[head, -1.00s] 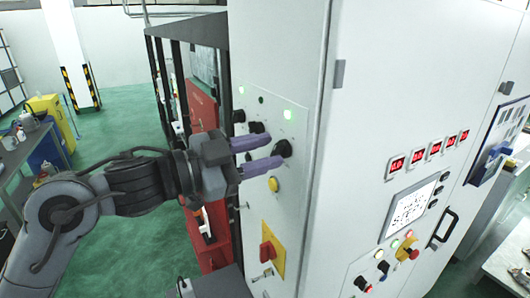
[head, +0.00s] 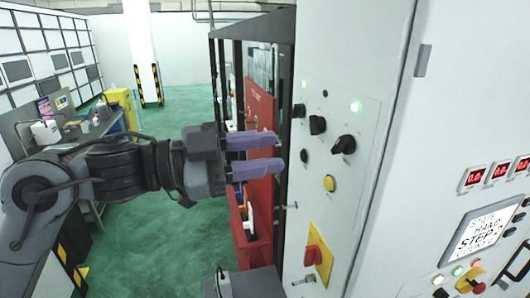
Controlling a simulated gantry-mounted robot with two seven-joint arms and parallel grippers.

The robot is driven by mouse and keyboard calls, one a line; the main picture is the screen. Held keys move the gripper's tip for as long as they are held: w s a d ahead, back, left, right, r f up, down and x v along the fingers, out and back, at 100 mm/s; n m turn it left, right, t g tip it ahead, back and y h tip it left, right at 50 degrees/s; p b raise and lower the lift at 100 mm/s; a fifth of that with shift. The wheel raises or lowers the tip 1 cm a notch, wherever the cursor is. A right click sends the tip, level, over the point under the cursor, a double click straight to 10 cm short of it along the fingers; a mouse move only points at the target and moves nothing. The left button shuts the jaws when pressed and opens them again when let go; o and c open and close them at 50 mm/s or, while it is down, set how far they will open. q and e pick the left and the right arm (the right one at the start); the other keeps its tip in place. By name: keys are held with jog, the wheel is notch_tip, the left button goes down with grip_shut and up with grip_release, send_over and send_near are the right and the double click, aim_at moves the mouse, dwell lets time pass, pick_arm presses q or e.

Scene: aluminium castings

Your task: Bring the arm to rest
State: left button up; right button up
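My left arm comes in from the left. Its gripper (head: 281,156) has two purple fingers, one above the other, with a gap between them. It is open and empty. The fingertips point right, at the left edge of the light grey cabinet's switch panel (head: 325,210), and appear apart from the knobs. On the panel are black rotary knobs (head: 344,145), a yellow button (head: 329,183), green lamps (head: 356,107) and a red switch on a yellow plate (head: 318,255). My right gripper is not in view.
A red machine part (head: 259,118) stands in a dark frame behind the gripper. A display with buttons (head: 485,229) is on the cabinet's right face. A grey workbench (head: 70,133) and a yellow cabinet (head: 123,108) stand at the left. Green floor (head: 150,235) lies open between.

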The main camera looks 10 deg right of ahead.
pick_arm(q)
notch_tip(320, 180, down, 17)
jog(key=w+n+p, duration=0.2)
jog(key=n+p, duration=0.1)
jog(key=n, duration=0.1)
jog(key=s+a+f+n+t+y+p, duration=0.1)
jog(key=s+f+n+t+p, duration=0.3)
jog(key=f, duration=0.6)
jog(key=s+a+f+n+t+y+p, duration=0.1)
jog(key=s+f+n+t, duration=0.1)
jog(key=s+f+n, duration=0.6)
jog(key=s+a+f+n+t+y+p, duration=0.25)
jog(key=s+a+f+n+y, duration=0.2)
jog(key=a+f+y, duration=0.55)
jog(key=s+a+g+y+p, duration=0.1)
jog(key=s+a+g+y, duration=0.4)
jog(key=s+a, duration=0.6)
jog(key=a+g, duration=0.2)
jog(key=a, duration=0.2)
jog(key=shift+s+y, duration=0.3)
